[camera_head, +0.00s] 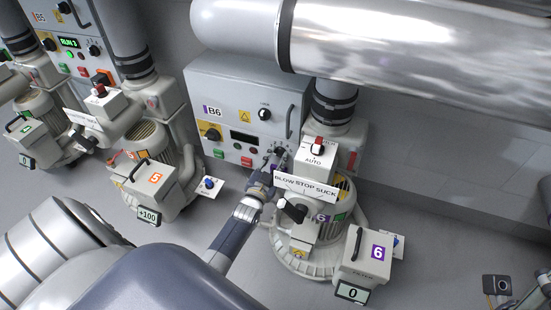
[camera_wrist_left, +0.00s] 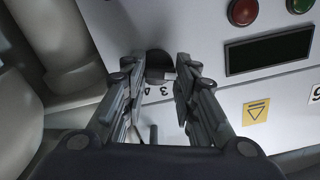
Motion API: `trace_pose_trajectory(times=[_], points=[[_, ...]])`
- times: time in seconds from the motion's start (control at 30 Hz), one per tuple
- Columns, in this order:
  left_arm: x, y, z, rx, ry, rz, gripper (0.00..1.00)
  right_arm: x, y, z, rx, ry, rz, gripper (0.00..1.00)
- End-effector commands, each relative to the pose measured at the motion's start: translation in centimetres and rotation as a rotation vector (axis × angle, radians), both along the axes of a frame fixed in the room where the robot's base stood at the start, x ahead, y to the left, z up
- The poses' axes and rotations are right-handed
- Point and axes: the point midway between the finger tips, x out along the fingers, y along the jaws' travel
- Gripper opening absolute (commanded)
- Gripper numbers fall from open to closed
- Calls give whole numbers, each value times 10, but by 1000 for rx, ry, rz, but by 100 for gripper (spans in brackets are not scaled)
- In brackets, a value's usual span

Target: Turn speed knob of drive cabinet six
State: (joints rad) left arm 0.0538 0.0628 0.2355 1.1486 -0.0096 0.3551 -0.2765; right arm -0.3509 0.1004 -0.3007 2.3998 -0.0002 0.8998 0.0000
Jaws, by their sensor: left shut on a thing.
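Drive cabinet six (camera_head: 205,85) is a grey box labelled B6 on the wall behind blower six. Its speed knob (camera_wrist_left: 158,58) is a black round knob low on the front panel, with dial numbers such as 3 and 4 beside it. My left gripper (camera_head: 277,158) reaches the lower right of the panel. In the left wrist view my left gripper (camera_wrist_left: 160,72) has its two fingertips on either side of the knob, shut on it. The fingers partly hide the knob, and its pointer does not show clearly. My right gripper is not in view.
The cabinet also has a dark display (camera_head: 244,137), a red button (camera_head: 246,161), a green button (camera_head: 219,154) and an upper black knob (camera_head: 264,114). Blower six (camera_head: 300,262) and its BLOW STOP SUCK sign (camera_head: 305,186) stand close right of my arm. A large pipe (camera_head: 400,45) runs above.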

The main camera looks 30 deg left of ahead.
Motion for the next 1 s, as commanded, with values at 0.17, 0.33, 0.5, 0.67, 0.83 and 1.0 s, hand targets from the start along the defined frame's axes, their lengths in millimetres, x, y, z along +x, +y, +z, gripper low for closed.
trace_pose_trajectory(times=[0.17, 0.33, 0.5, 0.67, 0.83, 1.0], points=[[1, 0, 1, -1, -3, 0, 47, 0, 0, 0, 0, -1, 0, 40], [1, 0, 1, -1, -1, 1, 47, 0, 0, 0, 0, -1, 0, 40], [-2, -1, 0, -1, 0, 0, 47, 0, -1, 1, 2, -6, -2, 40], [-16, -4, -1, -1, 2, 1, 47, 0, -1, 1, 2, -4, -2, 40], [-48, -11, -1, -1, 3, 0, 47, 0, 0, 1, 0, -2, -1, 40], [-80, -19, -1, -1, 1, 0, 47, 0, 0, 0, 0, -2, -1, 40]])
